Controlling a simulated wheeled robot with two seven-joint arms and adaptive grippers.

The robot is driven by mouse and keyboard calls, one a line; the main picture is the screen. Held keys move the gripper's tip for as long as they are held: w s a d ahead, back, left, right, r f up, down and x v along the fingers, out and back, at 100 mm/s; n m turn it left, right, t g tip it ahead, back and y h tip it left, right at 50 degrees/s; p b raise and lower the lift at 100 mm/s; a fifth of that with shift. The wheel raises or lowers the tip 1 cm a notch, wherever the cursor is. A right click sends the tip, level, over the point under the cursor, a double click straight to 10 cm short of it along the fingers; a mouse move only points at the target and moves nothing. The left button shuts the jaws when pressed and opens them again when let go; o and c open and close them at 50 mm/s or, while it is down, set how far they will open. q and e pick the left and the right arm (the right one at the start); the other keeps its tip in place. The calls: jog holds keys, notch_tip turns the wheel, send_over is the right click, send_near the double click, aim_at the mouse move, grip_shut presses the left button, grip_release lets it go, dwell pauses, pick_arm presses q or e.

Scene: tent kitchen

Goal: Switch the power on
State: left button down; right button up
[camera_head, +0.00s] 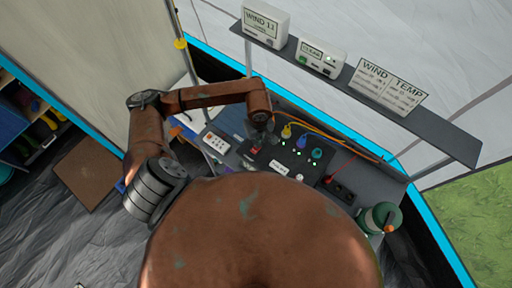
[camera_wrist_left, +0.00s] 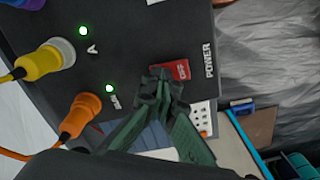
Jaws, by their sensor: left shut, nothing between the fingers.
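The black power box (camera_head: 275,164) sits on the counter under the shelf, and fills much of the left wrist view (camera_wrist_left: 130,28). Its red switch (camera_wrist_left: 183,69) bears white lettering that looks like "OFF", beside the word POWER. The switch also shows as a small red spot in the head view (camera_head: 255,150). My left gripper (camera_wrist_left: 160,84) is shut and empty, its fingertips right at the switch's edge and covering part of it. Whether they touch it I cannot tell. Green lights on the box are lit. My right gripper is out of view.
Yellow (camera_wrist_left: 45,62) and orange (camera_wrist_left: 80,113) plugs with cables stand close to the fingers. A white multi-socket strip (camera_head: 216,142) lies left of the box. A shelf (camera_head: 370,92) with white devices hangs behind, and a green canister (camera_head: 380,219) stands at the right.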

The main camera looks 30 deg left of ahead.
pick_arm(q)
jog(key=shift+r+p, duration=1.25)
jog(key=shift+r, duration=2.25)
jog(key=shift+d, duration=0.1)
